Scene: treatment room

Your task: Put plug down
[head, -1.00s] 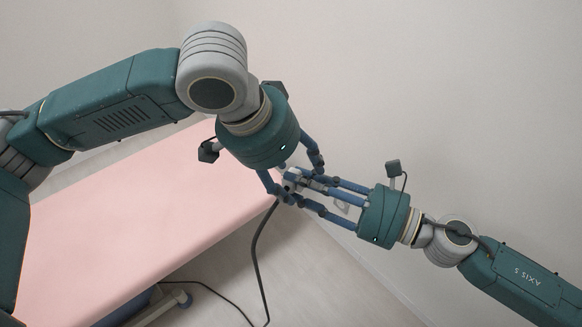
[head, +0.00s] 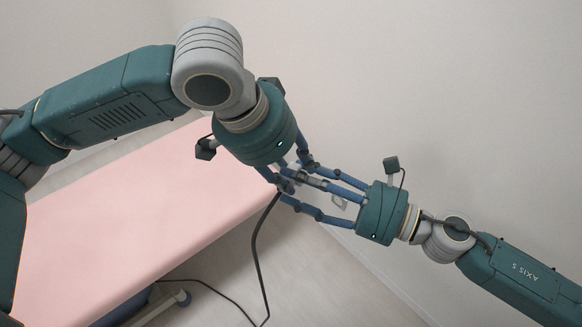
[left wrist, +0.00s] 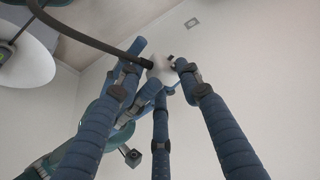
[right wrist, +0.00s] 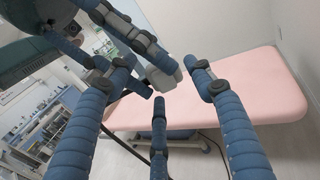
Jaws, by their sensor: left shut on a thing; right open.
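My left gripper (head: 291,178) is shut on the plug, which is mostly hidden among the fingers in the head view. In the left wrist view the plug (left wrist: 161,70) is a pale block at the fingertips, with a dark cable (left wrist: 92,40) running off to the upper left. In the head view the cable (head: 256,240) hangs from the fingers toward the floor. My right gripper (head: 300,186) is open, its fingers reaching in from the right around the left fingertips. I cannot tell whether they touch the plug.
A small pale wall socket (left wrist: 191,23) shows in the left wrist view. Bare wall stands behind. The floor right of the table is clear apart from the cable.

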